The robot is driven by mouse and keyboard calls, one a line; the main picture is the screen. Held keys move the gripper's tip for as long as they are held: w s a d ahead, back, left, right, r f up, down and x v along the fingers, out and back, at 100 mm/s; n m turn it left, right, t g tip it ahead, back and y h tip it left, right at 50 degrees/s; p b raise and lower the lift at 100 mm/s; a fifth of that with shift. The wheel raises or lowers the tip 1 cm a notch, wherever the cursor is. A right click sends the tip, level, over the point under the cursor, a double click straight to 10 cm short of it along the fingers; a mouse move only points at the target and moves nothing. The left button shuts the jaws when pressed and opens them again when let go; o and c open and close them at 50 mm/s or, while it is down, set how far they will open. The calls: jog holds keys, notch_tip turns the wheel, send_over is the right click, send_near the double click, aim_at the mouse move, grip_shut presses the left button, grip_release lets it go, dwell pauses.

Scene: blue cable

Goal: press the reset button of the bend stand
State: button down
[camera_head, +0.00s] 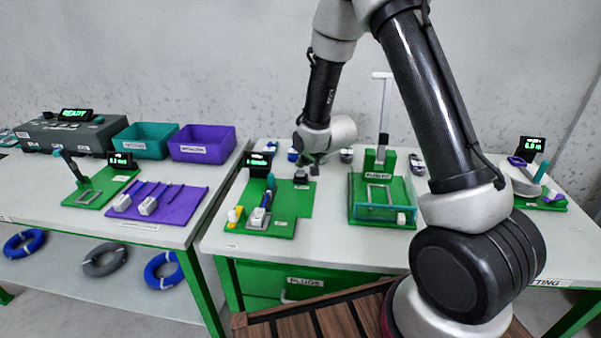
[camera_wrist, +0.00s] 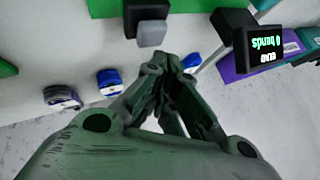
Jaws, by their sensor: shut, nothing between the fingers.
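The bend stand has a green base (camera_head: 273,227) in the middle of the head view. A dark display with green text (camera_head: 257,163) stands at its back left; the same display shows in the wrist view (camera_wrist: 268,48), upside down. A yellow and white piece (camera_head: 235,216) stands at the base's front left corner. A dark block (camera_head: 300,178) sits on the back right; in the wrist view a black block with a grey end (camera_wrist: 150,34) shows. I cannot tell which part is the reset button. My gripper (camera_head: 316,160) is shut and empty, above and behind the stand; its fingertips (camera_wrist: 166,62) touch nothing visible.
A green fixture with a tall post (camera_head: 384,130) and clear-walled box (camera_head: 385,210) stands right of the stand. Several blue and grey plugs (camera_wrist: 108,80) lie behind. Teal (camera_head: 146,140) and purple (camera_head: 202,145) bins stand on the left table.

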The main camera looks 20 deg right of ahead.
aim_at(304, 172)
jog(key=shift+r, duration=2.5)
jog(key=shift+s+f+n, duration=0.25)
jog(key=shift+f+n, duration=0.05)
jog(key=s+f+g, duration=0.1)
jog(key=s+f+n+g, duration=0.1)
jog(key=s, duration=0.1)
jog(key=s+d+f+g, duration=0.1)
jog(key=shift+s+d+f+n+h, duration=0.1)
jog(key=shift+s+f+n+h, duration=0.2)
jog(key=shift+s+n, duration=0.1)
jog(key=s+g, duration=0.1)
jog(key=s, duration=0.1)
jog(key=s+d+n+g, duration=0.1)
jog(key=s, duration=0.1)
jog(key=s+n, duration=0.1)
jog(key=s, duration=0.1)
jog(key=shift+s+d+r+g+h, duration=0.2)
jog(key=shift+s+d+g+h, duration=0.1)
jog(key=shift+d+g, duration=0.1)
jog(key=s+d+r, duration=0.3)
jog(key=s+r, duration=0.5)
jog(key=s+d+r+n, duration=0.1)
jog(key=s+d+r, duration=0.3)
jog(key=s+r, duration=0.4)
jog(key=s+d+r+n+t, duration=0.1)
jog(key=s+d+r, duration=0.3)
jog(key=s+r, duration=0.4)
jog(key=shift+s+h, duration=0.4)
jog(key=shift+s, duration=0.75)
